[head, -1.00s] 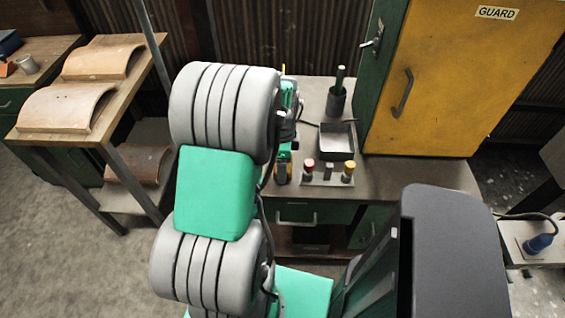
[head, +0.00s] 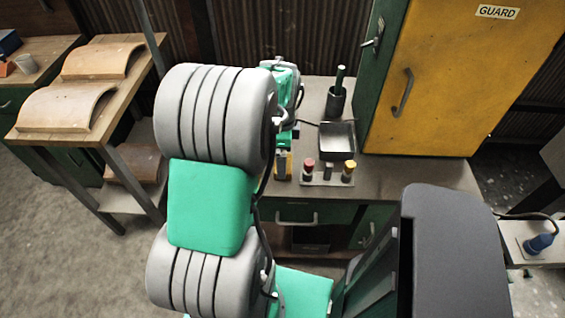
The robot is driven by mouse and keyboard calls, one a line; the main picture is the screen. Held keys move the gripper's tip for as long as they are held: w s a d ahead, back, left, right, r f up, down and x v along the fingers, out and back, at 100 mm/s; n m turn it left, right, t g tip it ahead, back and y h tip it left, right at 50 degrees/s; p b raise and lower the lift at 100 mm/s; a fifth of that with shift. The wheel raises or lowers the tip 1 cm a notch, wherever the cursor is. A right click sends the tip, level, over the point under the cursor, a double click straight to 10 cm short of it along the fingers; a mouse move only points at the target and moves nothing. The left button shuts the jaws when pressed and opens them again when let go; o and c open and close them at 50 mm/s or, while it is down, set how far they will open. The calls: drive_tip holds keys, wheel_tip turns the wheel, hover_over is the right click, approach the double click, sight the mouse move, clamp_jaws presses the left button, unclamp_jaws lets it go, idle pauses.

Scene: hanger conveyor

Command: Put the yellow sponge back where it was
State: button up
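No yellow sponge can be made out in the head view. My own arm covers the left part of the workbench (head: 400,176), and the sponge could be hidden there. The green and white wrist part of my arm is over the left side of the bench. My gripper's fingers do not show, so I cannot see whether they hold anything.
A yellow and black object (head: 283,165) is near the bench's front left. Beside it is a button panel (head: 328,180) with red and yellow knobs. A dark tray (head: 338,153) and a cup (head: 336,104) with a green-handled item stand behind. A yellow guard cabinet (head: 450,75) bounds the right.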

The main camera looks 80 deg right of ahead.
wheel_tip(320, 180, up, 8)
